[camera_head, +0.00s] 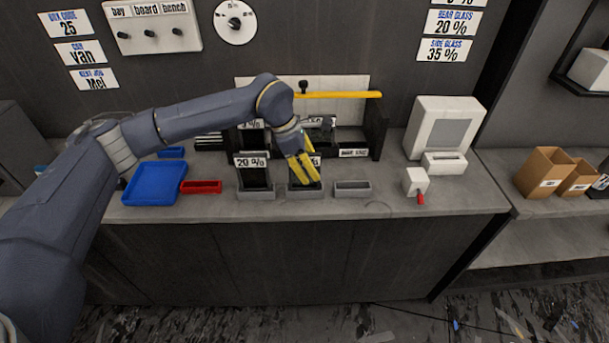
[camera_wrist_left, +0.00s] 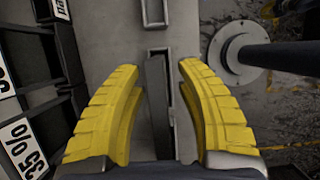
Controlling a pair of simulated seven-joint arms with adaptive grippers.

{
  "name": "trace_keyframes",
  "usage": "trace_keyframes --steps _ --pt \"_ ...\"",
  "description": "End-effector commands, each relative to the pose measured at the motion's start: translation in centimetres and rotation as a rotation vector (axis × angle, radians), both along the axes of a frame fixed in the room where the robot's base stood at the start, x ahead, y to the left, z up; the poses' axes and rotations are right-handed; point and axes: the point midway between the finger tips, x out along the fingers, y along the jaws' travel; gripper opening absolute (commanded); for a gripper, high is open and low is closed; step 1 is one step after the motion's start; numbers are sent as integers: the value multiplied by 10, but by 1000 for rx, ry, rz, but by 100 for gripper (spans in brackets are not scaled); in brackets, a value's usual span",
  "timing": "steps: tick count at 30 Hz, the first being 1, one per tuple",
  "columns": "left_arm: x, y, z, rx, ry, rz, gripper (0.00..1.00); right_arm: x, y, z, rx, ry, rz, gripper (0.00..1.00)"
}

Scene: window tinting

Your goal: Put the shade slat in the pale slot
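My left gripper (camera_head: 308,182) is over the middle of three grey slot holders on the bench. In the left wrist view the two yellow fingers (camera_wrist_left: 158,75) are apart. A dark thin slat (camera_wrist_left: 157,100) stands between them, with a gap on each side. The slat is at the middle slot holder (camera_wrist_left: 176,120); its lower end is hidden, so how deep it sits cannot be told. The right slot holder (camera_head: 352,188) is empty. A dark upright piece (camera_head: 255,179) stands at the left slot holder (camera_head: 255,194). My right gripper is not in view.
A dark rack with percent labels (camera_head: 251,161) stands close behind the slots. A yellow bar (camera_head: 345,95) lies across its top. A blue tray (camera_head: 154,184) and a red tray (camera_head: 201,187) are at left. A white block with a red part (camera_head: 415,181) is at right.

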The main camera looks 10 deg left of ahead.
Motion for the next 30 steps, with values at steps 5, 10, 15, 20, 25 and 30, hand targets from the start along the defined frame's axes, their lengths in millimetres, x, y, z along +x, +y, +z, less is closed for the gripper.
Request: trace_keyframes --steps 5,10,15,20,25,30 --pt "0 0 0 0 0 0 14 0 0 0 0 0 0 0" --pt "0 0 0 0 0 0 0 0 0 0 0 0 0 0" --pt "0 0 0 0 0 0 0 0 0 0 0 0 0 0" --pt "0 0 0 0 0 0 0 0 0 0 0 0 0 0" --pt "0 0 4 0 0 0 0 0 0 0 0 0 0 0" --pt "0 0 16 -1 -1 -1 0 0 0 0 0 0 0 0"
